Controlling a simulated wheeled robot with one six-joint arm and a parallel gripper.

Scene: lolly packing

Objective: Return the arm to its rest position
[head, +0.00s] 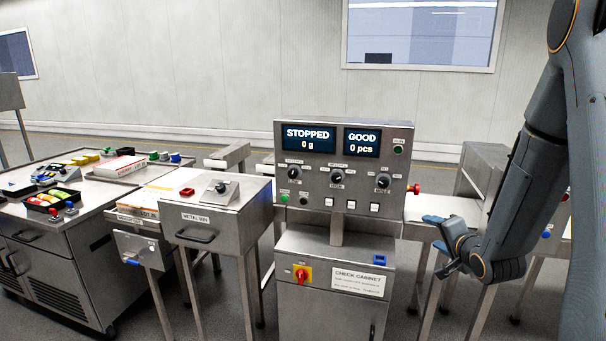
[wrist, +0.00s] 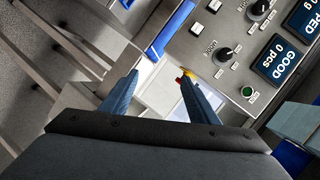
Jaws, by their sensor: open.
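My arm comes in from the right side of the head view. My gripper (head: 437,234) hangs to the right of the control panel, pointing left. In the wrist view my gripper (wrist: 158,85) is open, with its two blue fingers apart and nothing held between them. The grey control panel (head: 318,225) stands close by on the left, apart from the gripper in the head view. Its screens read STOPPED, 0 g and GOOD, 0 pcs. The panel also shows in the wrist view (wrist: 205,45), tilted, beyond the fingers.
A red button (head: 416,188) sticks out of the panel's right side. Below is the check cabinet (head: 315,298). A metal bin (head: 213,221) and a steel bench (head: 80,225) with trays and coloured items stand left. Steel tables stand behind my gripper.

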